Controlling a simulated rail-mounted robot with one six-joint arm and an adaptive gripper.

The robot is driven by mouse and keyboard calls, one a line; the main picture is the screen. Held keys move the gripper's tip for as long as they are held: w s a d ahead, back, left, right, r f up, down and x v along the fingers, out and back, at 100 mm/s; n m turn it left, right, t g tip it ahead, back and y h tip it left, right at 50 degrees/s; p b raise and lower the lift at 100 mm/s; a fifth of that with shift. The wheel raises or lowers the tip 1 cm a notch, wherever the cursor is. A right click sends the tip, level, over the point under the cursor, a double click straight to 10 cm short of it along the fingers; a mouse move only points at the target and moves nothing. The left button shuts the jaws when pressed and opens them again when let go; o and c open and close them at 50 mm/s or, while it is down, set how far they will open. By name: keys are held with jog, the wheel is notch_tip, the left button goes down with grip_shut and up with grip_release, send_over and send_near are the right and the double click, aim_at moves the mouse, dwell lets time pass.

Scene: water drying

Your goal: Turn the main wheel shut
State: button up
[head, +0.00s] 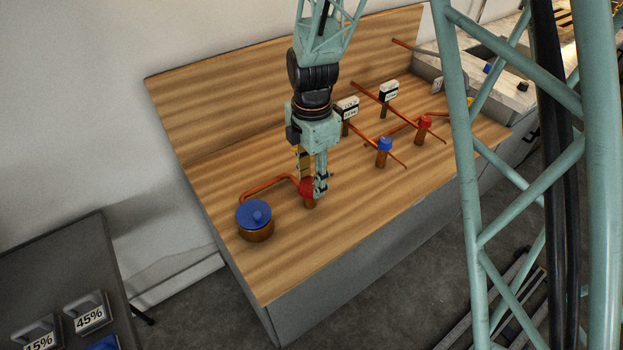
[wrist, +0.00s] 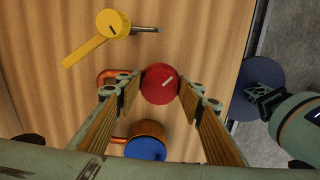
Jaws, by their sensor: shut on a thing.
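The red wheel (wrist: 160,84) is a round knob with a short pale mark on its top, set slanting in the wrist view. In the head view the wheel (head: 306,187) sits on a short copper stem near the front of the wooden bench, partly hidden by a finger. My gripper (wrist: 165,88) reaches down over it, with one finger on each side, shut on the wheel. In the head view my gripper (head: 314,188) points down at it. A copper pipe (head: 268,184) runs from the wheel's stem to the left.
A copper pot with a blue lid (head: 256,215) stands left of the wheel. A blue knob (head: 384,144) and another red knob (head: 424,122) stand to the right among pipes. A yellow lever (wrist: 110,26) lies near the wheel in the wrist view. The bench front is clear.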

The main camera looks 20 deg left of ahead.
jog(key=m, duration=0.6)
jog(key=shift+s+d+p, duration=0.1)
jog(key=shift+p, duration=0.2)
jog(key=m, duration=0.5)
jog(key=shift+s, duration=0.15)
jog(key=m, duration=0.6)
jog(key=shift+s+p, duration=0.15)
jog(key=shift+p, duration=0.15)
jog(key=m, duration=0.6)
jog(key=shift+s, duration=0.1)
jog(key=m, duration=0.6)
jog(key=shift+a, duration=0.3)
jog(key=m, duration=0.5)
jog(key=shift+a+p, duration=0.1)
jog(key=shift+p, duration=0.2)
jog(key=m, duration=0.6)
jog(key=shift+a, duration=0.15)
jog(key=shift+w+m, duration=0.15)
jog(key=shift+m, duration=1.25)
jog(key=shift+w+m, duration=0.1)
jog(key=shift+m, duration=1.3)
